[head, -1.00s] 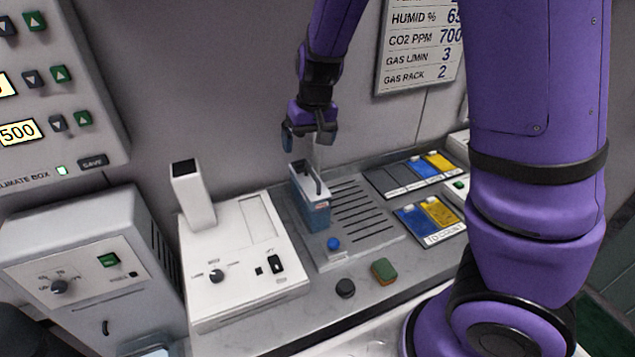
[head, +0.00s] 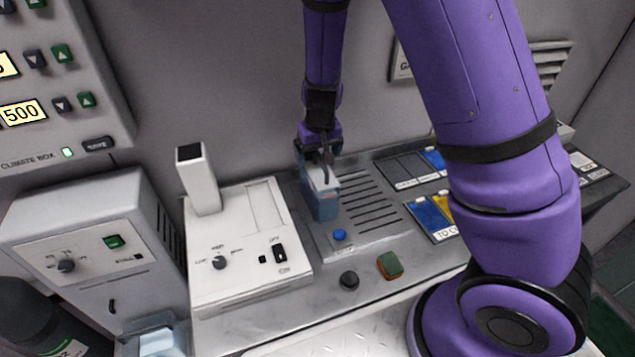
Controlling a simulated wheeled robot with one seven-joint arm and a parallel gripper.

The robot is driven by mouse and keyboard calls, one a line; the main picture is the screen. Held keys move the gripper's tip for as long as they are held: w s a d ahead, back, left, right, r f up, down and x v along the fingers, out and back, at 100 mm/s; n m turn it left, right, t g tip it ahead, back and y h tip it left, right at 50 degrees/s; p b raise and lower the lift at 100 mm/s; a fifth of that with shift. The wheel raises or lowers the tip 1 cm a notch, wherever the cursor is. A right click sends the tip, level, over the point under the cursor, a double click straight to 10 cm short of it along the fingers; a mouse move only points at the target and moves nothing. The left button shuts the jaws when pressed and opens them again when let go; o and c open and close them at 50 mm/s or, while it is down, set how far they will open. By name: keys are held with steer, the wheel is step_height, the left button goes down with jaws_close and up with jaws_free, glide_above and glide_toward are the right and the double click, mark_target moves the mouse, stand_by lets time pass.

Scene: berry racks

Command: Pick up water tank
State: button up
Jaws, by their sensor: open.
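The water tank (head: 323,206) is a small blue box with a pale top, upright on the left part of the grey slotted drain board (head: 362,218). My gripper (head: 320,170) has its fingers pointing down at the tank's top, one toward each side of it. The jaws are open. The fingers and wrist hide much of the tank's top and handle, and I cannot tell whether they touch it.
A white machine (head: 240,245) with an upright chute stands close left of the tank. Blue and yellow cards (head: 432,215) lie to the right.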

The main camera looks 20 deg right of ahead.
mark_target(317, 179)
steer(key=shift+w+f, duration=0.1)
steer(key=shift+f, duration=1.85)
steer(key=shift+c, duration=0.4)
jaws_close()
